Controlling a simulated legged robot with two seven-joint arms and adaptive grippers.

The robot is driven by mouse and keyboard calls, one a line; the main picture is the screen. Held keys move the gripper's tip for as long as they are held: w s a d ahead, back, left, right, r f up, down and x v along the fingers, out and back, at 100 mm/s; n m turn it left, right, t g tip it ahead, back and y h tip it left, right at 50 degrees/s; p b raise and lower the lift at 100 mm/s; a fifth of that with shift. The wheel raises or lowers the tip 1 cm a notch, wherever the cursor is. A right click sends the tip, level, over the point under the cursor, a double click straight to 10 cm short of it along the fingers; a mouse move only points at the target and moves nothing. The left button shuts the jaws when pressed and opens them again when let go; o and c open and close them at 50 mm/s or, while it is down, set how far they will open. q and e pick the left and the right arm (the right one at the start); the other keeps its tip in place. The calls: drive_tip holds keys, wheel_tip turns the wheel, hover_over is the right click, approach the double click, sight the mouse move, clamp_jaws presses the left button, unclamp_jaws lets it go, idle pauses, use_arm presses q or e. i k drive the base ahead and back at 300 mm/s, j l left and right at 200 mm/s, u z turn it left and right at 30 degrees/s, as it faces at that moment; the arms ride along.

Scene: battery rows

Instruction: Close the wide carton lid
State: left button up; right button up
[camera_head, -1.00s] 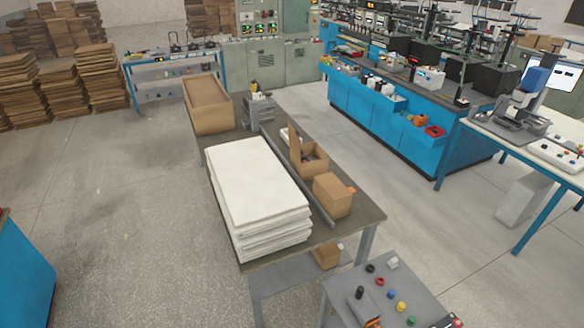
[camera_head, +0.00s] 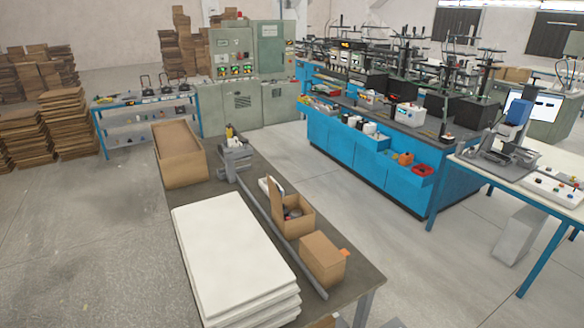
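A long open carton (camera_head: 180,151) stands at the far left corner of the grey table. A smaller carton (camera_head: 293,216) with a raised flap stands open near the table's right edge, with some items inside. In front of it is a closed-looking carton (camera_head: 322,262) with an orange patch at its side. I cannot tell for sure which one is the wide carton. Neither of my grippers shows in the head view.
A stack of white sheets (camera_head: 232,250) fills the table's front left. A metal rail (camera_head: 290,252) runs along the grey table (camera_head: 350,285). A blue workbench (camera_head: 350,152) stands to the right, with an aisle between. Open floor (camera_head: 85,245) lies to the left.

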sight(275, 196)
drive_tip(key=k+l+z, duration=0.15)
drive_tip(key=k+z, duration=0.25)
drive_tip(key=k, duration=0.25)
drive_tip(key=j+z, duration=0.2)
drive_tip(key=z, duration=0.2)
drive_tip(key=i+j+z, duration=0.1)
drive_tip(key=z, duration=0.3)
drive_tip(key=j+z, duration=0.5)
drive_tip(key=z, duration=0.3)
drive_tip(key=k+j, duration=0.1)
drive_tip(key=j, duration=0.35)
drive_tip(key=k+j, duration=0.15)
drive_tip(key=j, duration=0.3)
drive_tip(key=k+j, duration=0.1)
drive_tip(key=j, duration=0.4)
drive_tip(key=k+j, duration=0.1)
drive_tip(key=j, duration=0.35)
drive_tip(key=k+j, duration=0.15)
drive_tip(key=j, duration=0.3)
drive_tip(key=k+j, duration=0.1)
drive_tip(key=j, duration=0.35)
drive_tip(key=k+j, duration=0.1)
drive_tip(key=j, duration=0.35)
